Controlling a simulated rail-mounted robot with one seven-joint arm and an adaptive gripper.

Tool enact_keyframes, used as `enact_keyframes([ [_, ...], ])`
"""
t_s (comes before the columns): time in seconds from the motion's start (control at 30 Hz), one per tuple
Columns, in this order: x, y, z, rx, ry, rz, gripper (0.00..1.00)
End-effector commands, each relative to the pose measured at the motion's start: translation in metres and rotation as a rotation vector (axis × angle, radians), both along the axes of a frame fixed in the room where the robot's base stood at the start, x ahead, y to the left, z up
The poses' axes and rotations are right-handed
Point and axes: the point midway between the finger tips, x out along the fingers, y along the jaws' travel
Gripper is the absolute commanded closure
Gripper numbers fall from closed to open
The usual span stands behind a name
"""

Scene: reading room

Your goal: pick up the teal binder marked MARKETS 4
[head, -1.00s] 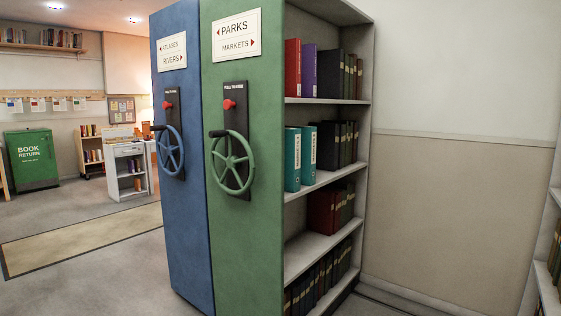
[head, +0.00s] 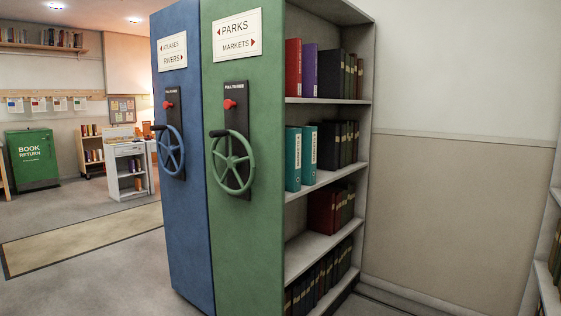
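Two teal binders stand upright on the second shelf from the top of the open bookcase side, at its front end. The nearer teal binder (head: 293,158) and the second teal binder (head: 309,150) have pale spine labels, too small to read, so I cannot tell which is MARKETS 4. The green shelving unit (head: 245,225) carries a sign (head: 237,34) reading PARKS and MARKETS, with the MARKETS arrow pointing right. My gripper is not in view.
Dark binders (head: 337,142) stand right of the teal ones. A red binder (head: 293,67) and a purple binder (head: 309,70) stand one shelf above. A green handwheel (head: 233,163) juts from the unit's end. An aisle lies open before the right wall (head: 450,210); another shelf (head: 548,285) edges in at right.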

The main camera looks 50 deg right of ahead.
Motion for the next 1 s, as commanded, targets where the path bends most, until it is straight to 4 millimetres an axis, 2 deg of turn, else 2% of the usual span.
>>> enact_keyframes([
  [0.1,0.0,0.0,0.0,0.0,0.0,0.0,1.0],
  [0.13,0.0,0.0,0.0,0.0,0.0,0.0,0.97],
  [0.6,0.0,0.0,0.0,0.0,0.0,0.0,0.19],
  [0.87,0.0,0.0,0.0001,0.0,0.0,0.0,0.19],
  [1.0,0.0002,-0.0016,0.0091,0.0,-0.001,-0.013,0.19],
])
